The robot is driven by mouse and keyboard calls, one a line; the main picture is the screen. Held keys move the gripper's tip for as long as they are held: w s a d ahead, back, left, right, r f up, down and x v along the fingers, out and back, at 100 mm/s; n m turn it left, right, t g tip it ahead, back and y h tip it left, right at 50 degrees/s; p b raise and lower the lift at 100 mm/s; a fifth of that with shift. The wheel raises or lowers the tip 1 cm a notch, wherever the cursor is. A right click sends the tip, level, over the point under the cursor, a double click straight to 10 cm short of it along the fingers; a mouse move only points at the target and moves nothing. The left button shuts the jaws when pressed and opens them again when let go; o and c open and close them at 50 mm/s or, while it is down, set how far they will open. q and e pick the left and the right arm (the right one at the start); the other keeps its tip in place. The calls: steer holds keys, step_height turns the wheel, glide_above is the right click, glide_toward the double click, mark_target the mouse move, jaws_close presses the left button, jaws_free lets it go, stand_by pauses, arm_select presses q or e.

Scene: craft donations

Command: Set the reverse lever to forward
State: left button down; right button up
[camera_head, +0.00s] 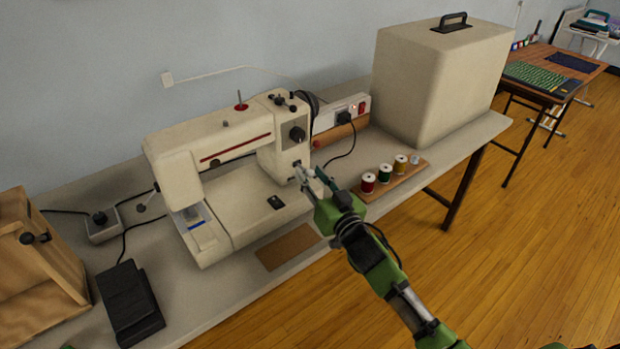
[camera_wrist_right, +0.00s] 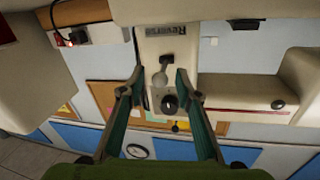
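The cream sewing machine (camera_head: 215,150) stands on the long table. In the right wrist view, its upright pillar carries an upside-down label that seems to read "Reverse" (camera_wrist_right: 166,30). Beside the label is a small black part with a grey rounded lever end (camera_wrist_right: 160,78), probably the reverse lever. My right gripper (camera_head: 305,172) is at the pillar's lower front. In its wrist view the fingers (camera_wrist_right: 155,88) are apart, on either side of the lever; contact cannot be told. The lever's setting is unclear.
A wooden rack with thread spools (camera_head: 384,179) lies right of my right gripper. A large cream case (camera_head: 440,85) stands behind it. A black foot pedal (camera_head: 130,303) and a wooden box (camera_head: 35,260) are at the left. A brown mat (camera_head: 287,247) lies in front of the machine.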

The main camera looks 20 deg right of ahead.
steer(key=shift+w+a, duration=0.1)
steer(key=shift+w, duration=0.6)
jaws_close()
steer(key=r+g+p, duration=0.1)
steer(key=p, duration=0.3)
steer(key=g+p, duration=0.1)
steer(key=p, duration=0.4)
steer(key=r+g+p, duration=0.1)
steer(key=p, duration=0.4)
steer(key=shift+w+a+r+n+g+h, duration=0.1)
steer(key=shift+w+r+n+g+h, duration=0.2)
steer(key=shift+r+h, duration=0.1)
steer(key=shift+f+p, duration=0.25)
steer(key=shift+p, duration=0.25)
jaws_free()
steer(key=shift+f, duration=0.1)
